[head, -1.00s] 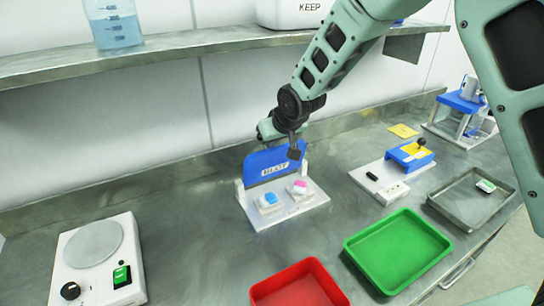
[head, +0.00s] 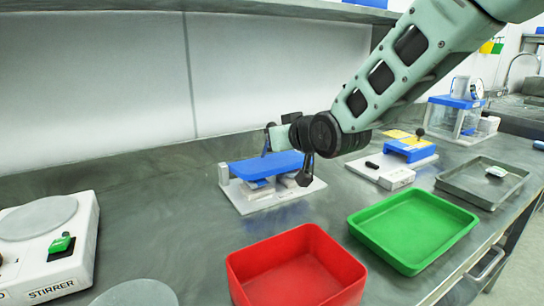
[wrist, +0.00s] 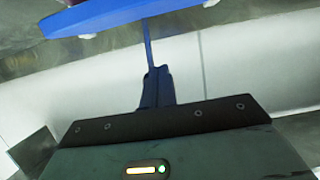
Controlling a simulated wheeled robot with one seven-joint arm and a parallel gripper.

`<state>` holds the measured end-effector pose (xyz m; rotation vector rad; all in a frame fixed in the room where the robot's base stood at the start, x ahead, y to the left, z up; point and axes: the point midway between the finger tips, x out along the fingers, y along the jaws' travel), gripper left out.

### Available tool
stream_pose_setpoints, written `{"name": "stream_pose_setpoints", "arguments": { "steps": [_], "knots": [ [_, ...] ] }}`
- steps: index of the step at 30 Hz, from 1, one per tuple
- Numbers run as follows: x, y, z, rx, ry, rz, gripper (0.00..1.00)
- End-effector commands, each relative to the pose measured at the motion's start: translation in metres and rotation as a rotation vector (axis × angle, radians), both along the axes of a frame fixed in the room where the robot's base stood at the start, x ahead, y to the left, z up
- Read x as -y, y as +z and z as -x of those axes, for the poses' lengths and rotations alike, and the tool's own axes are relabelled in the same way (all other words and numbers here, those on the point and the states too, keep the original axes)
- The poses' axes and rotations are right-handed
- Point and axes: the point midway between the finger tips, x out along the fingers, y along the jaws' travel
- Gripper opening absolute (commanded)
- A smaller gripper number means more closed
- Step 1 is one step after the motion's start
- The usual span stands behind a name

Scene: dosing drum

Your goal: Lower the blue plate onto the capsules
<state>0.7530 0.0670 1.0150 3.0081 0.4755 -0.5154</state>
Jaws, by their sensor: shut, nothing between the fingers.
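The blue plate (head: 268,166) is hinged on a small white stand (head: 308,190) on the steel bench. In the head view it lies nearly flat over the capsule holders, which mostly hide beneath it. A bluish-white holder (head: 258,185) shows under its front edge; whether the plate touches it I cannot tell. My gripper (head: 305,174) is shut and empty, at the plate's right end; contact is unclear. In the wrist view the blue plate (wrist: 120,14) crosses the top, with my narrow fingers (wrist: 154,88) pointing toward it.
A red tray (head: 297,268) and a green tray (head: 413,230) stand in front and to the right. A stirrer (head: 45,245) is at left. A blue-topped device (head: 408,150) and a metal tray (head: 483,183) are farther right.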

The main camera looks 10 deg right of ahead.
Motion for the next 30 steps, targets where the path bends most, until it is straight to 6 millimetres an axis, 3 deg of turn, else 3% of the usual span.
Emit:
{"name": "stream_pose_setpoints", "arguments": {
  "steps": [1, 12, 17, 30],
  "knots": [
    [0.001, -0.015, 0.003, 0.03, 0.0, -0.011, 0.0],
    [0.007, -0.037, 0.02, 0.231, -0.001, -0.075, 0.0],
    [0.009, -0.044, 0.025, 0.304, -0.001, -0.098, 0.0],
    [0.01, -0.053, 0.031, 0.302, 0.0, -0.098, 0.0]
  ]
}}
